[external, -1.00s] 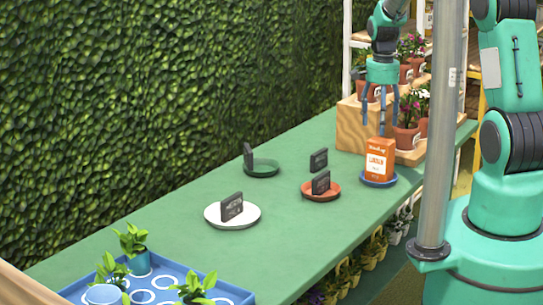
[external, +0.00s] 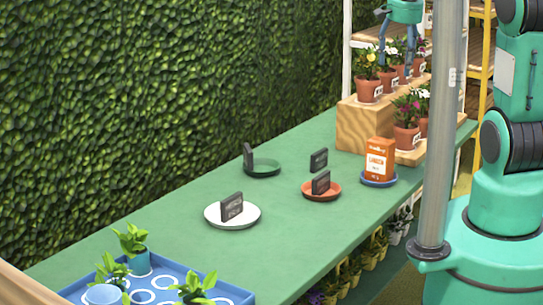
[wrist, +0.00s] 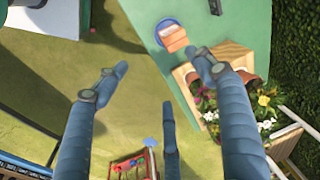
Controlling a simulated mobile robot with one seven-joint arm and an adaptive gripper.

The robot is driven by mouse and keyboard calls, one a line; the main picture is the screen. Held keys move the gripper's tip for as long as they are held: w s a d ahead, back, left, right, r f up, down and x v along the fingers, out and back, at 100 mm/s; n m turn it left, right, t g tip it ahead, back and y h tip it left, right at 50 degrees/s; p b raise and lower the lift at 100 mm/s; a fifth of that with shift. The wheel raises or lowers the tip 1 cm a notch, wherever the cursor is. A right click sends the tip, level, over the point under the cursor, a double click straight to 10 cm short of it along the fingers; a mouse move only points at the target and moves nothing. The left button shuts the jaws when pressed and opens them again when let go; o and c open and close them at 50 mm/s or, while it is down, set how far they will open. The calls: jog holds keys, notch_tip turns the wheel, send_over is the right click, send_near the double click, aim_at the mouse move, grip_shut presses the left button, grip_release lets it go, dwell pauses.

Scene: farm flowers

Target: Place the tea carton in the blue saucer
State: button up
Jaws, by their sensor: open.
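The orange tea carton (external: 380,158) with a white label stands upright in the blue saucer (external: 378,183), at the far right of the green table. In the wrist view the carton (wrist: 176,40) and the blue rim of the saucer (wrist: 161,27) show near the top. My gripper (external: 397,62) is well above the carton and a little to its right, clear of it. Its fingers are spread, and the wrist view (wrist: 160,75) shows nothing between them.
A wooden stepped stand (external: 360,122) with potted flowers is beside and behind the carton. A blue tray (external: 155,270) with plants is at the front left.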

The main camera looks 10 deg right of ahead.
jog(key=s+d+r+n+t, duration=0.1)
jog(key=s+r+n, duration=0.1)
jog(key=s+r, duration=0.5)
jog(key=s+r+n+t, duration=0.1)
jog(key=s+r, duration=0.4)
jog(key=s, duration=0.5)
jog(key=s+r+n+t, duration=0.1)
jog(key=s+n, duration=0.2)
jog(key=s, duration=1.2)
jog(key=shift+s+d+r+t, duration=0.25)
jog(key=shift+d+r+t, duration=0.05)
jog(key=shift+t, duration=0.1)
